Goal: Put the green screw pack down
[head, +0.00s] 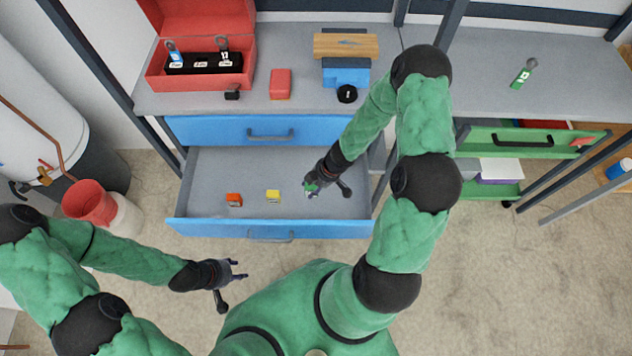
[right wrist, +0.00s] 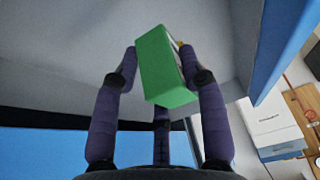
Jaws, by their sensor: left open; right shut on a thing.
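The green screw pack (right wrist: 161,66) is a small green box, held between the fingers of my right gripper (right wrist: 160,75) in the right wrist view. In the head view, my right gripper (head: 311,190) is over the right part of the open grey drawer (head: 320,208); the green pack there is small and mostly hidden by the fingers. I cannot tell whether the pack touches the drawer floor. My left gripper (head: 238,270) is open and empty, in front of the drawer at lower left.
An orange pack (head: 234,200) and a yellow pack (head: 273,196) lie in the drawer, left of my right gripper. Bare drawer floor surrounds them. The worktop above holds a red toolbox (head: 243,60). A red bucket (head: 88,200) stands left of the drawer.

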